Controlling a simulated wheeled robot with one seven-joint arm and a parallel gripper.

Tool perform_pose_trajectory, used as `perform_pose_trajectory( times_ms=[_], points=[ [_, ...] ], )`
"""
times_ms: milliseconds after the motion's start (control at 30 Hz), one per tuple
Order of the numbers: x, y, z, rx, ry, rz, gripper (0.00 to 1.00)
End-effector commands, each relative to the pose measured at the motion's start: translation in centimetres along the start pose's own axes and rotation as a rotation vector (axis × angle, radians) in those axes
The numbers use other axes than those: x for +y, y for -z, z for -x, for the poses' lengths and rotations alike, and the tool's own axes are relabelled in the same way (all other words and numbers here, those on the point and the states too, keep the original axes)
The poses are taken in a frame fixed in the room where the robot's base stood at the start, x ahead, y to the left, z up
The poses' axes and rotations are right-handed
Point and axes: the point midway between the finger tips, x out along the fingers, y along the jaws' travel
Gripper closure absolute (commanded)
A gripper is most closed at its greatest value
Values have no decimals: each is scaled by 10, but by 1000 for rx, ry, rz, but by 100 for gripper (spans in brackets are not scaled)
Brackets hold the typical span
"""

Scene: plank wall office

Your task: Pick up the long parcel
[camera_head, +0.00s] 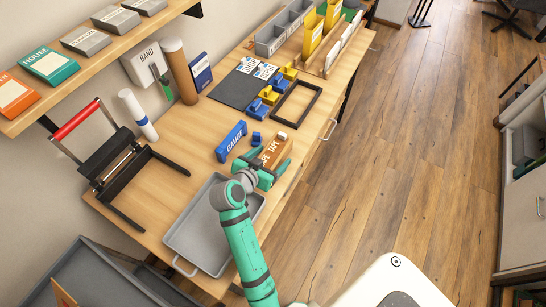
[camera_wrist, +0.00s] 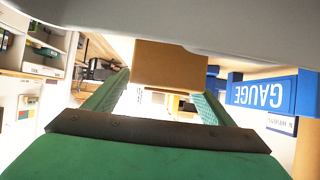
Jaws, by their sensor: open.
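A long brown cardboard box (camera_head: 277,149) with printed lettering, which looks like the long parcel, lies on the wooden desk near its front edge. My green gripper (camera_head: 262,170) is open at its near end. In the wrist view the brown box (camera_wrist: 170,65) shows between and beyond the fingertips of the gripper (camera_wrist: 162,88). I see a gap on the left finger's side; whether the right finger touches it I cannot tell. The gripper partly hides the near end of the box in the head view.
A blue GAUGE box (camera_head: 231,141) stands close to the left of the brown box, also in the wrist view (camera_wrist: 262,94). A grey tray (camera_head: 186,239) lies under my arm. Blue and yellow pieces and a black frame (camera_head: 297,102) lie behind. Floor at right is clear.

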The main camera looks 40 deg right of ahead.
Motion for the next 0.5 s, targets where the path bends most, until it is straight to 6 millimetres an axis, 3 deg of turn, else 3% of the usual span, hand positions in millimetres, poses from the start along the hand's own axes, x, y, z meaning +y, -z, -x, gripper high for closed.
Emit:
perform_pose_trajectory(
  times_ms=[200,433,500],
  points=[
    [-2,0,-20,0,4,1,23],
    [-2,0,-20,0,5,2,23],
    [-2,0,-20,0,5,2,38]
  ],
)
